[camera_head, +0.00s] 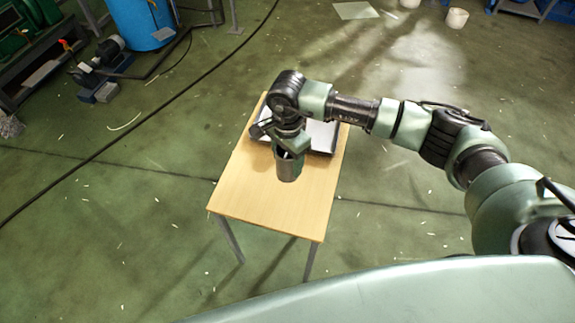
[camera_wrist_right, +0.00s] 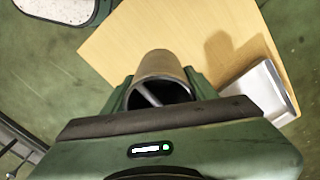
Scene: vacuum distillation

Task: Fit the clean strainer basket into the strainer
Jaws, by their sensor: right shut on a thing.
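The strainer basket (camera_head: 288,170) is a grey metal cylinder with an open top, held upright above the wooden table. It also shows in the right wrist view (camera_wrist_right: 163,66), with a thin bar across its dark mouth. My right gripper (camera_head: 291,150) is shut on the basket near its upper end, with a finger on each side of it in the right wrist view (camera_wrist_right: 164,92). The gap between the basket's bottom and the table is hard to judge. My left gripper is not in view. The strainer cannot be made out in either view.
A light tray (camera_head: 323,138) lies on the wooden table (camera_head: 240,195), behind the gripper. A black cable (camera_head: 130,115) runs across the green floor. A blue drum (camera_head: 140,25) and a small pump (camera_head: 108,50) stand at the upper left. Open floor surrounds the table.

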